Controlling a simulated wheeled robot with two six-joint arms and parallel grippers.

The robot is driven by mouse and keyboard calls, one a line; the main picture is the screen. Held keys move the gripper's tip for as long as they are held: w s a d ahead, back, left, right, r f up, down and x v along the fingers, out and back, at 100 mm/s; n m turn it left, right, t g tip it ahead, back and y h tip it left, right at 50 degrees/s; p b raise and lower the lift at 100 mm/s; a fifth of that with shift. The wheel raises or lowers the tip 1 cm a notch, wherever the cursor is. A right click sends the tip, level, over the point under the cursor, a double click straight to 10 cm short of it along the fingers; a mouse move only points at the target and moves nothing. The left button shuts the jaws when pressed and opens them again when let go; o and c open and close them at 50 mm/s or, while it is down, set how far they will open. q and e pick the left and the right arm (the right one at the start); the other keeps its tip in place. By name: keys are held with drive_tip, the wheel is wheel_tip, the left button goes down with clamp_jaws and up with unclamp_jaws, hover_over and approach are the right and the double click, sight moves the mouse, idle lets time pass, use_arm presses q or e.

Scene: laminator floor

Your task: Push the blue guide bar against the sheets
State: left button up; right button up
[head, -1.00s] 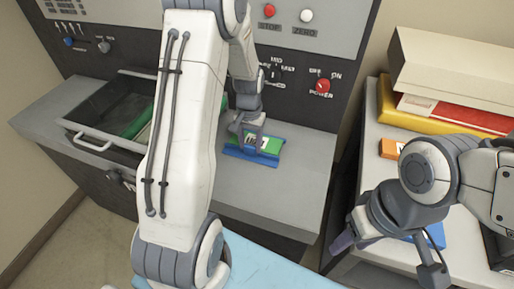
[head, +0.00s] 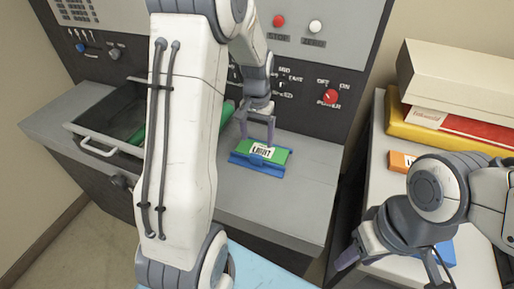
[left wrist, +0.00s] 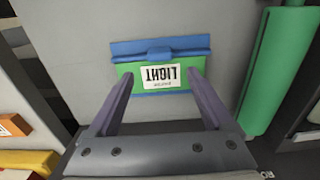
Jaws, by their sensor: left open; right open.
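The blue guide bar (head: 256,170) lies along the near edge of the green sheets (head: 264,152) on the grey counter. The sheets carry a white label reading LIGHT. In the left wrist view the bar (left wrist: 160,50) with its raised tab runs along the upper edge of the green sheets (left wrist: 190,73), with blue also showing below them. My left gripper (head: 257,138) is open and empty at the far side of the sheets, its fingers straddling the label in the wrist view; contact cannot be told. My right gripper (head: 393,262) is open beside the side table.
Control knobs line the panel behind. The side table at right holds boxes, a yellow folder (head: 440,130) and an orange packet (head: 401,161). The counter right of the sheets is clear.

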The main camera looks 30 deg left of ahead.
use_arm(q)
wheel_tip(320, 180, up, 4)
drive_tip(key=shift+f, duration=0.1)
idle(0.5)
drive_tip(key=s+d+r+m, duration=0.2)
drive_tip(key=s+d, duration=0.3)
drive_tip(key=d, duration=0.4)
drive_tip(key=s+d+r+m, duration=0.25)
drive_tip(key=s+d, duration=0.35)
drive_tip(key=d, duration=0.3)
drive_tip(key=s+d+f+m+h, duration=0.1)
drive_tip(key=s+d+m, duration=0.3)
drive_tip(key=s, duration=0.9)
drive_tip(key=shift+s+d+f, duration=0.15)
drive_tip(key=shift+d+f, duration=0.1)
drive_tip(key=shift+d, duration=0.2)
drive_tip(key=shift+a, duration=0.1)
